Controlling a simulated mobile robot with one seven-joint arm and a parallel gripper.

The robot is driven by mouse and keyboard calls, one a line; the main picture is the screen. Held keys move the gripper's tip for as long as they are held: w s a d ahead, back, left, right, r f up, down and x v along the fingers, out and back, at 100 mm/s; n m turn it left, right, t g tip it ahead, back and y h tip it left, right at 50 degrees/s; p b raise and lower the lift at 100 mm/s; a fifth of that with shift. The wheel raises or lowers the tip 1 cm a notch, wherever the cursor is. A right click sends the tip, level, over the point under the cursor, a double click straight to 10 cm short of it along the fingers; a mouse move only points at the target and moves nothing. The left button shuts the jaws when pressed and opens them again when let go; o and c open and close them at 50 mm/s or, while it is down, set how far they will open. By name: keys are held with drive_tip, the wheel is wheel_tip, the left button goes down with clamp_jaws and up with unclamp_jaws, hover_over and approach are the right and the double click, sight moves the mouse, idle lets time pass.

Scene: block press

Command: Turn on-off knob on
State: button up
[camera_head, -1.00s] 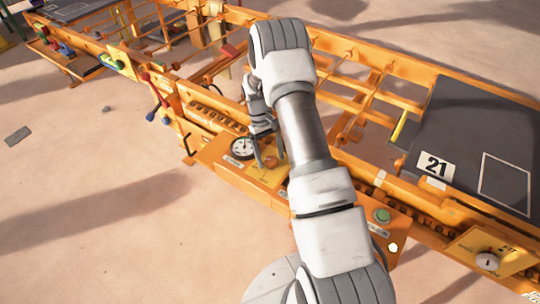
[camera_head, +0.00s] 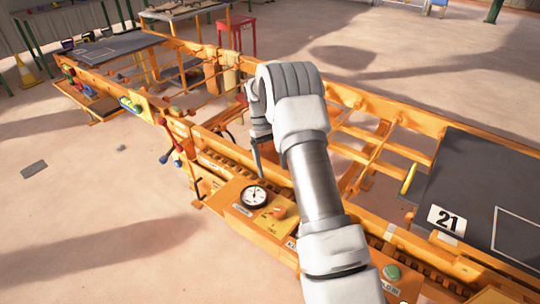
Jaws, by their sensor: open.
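An orange-red round knob (camera_head: 278,211) sits on a yellow plate of the orange control panel (camera_head: 240,226), just right of a white dial gauge (camera_head: 255,197). The plate's lettering is too small to read, so I cannot tell whether this is the on-off knob or how it is turned. My gripper (camera_head: 260,168) is open and points down, above and behind the panel, apart from the knob. My own arm partly hides its fingers and the panel's right part.
A green button (camera_head: 391,272) is lower right on the frame. Red and blue levers (camera_head: 170,146) stand at the left. A dark plate marked 21 (camera_head: 478,180) lies on the right. Open floor (camera_head: 90,215) lies in front on the left.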

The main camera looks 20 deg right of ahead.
drive_tip(key=shift+v, duration=1.3)
drive_tip(key=shift+r, duration=0.1)
drive_tip(key=s+a+r+t+p, duration=0.2)
drive_tip(key=s+r, duration=0.3)
drive_tip(key=r, duration=0.6)
drive_tip(key=s+a+r+t+p, duration=0.15)
drive_tip(key=s+r, duration=0.25)
drive_tip(key=r, duration=0.7)
drive_tip(key=s+a+r+t+p, duration=0.2)
drive_tip(key=s+r+t, duration=0.1)
drive_tip(key=s, duration=0.8)
drive_tip(key=s+a+r+m+t+p, duration=0.1)
drive_tip(key=s+r, duration=0.4)
drive_tip(key=s, duration=0.6)
drive_tip(key=shift+s+a+m+t+y+p, duration=0.3)
drive_tip(key=shift+a+t+p, duration=0.2)
drive_tip(key=shift+a+t, duration=0.75)
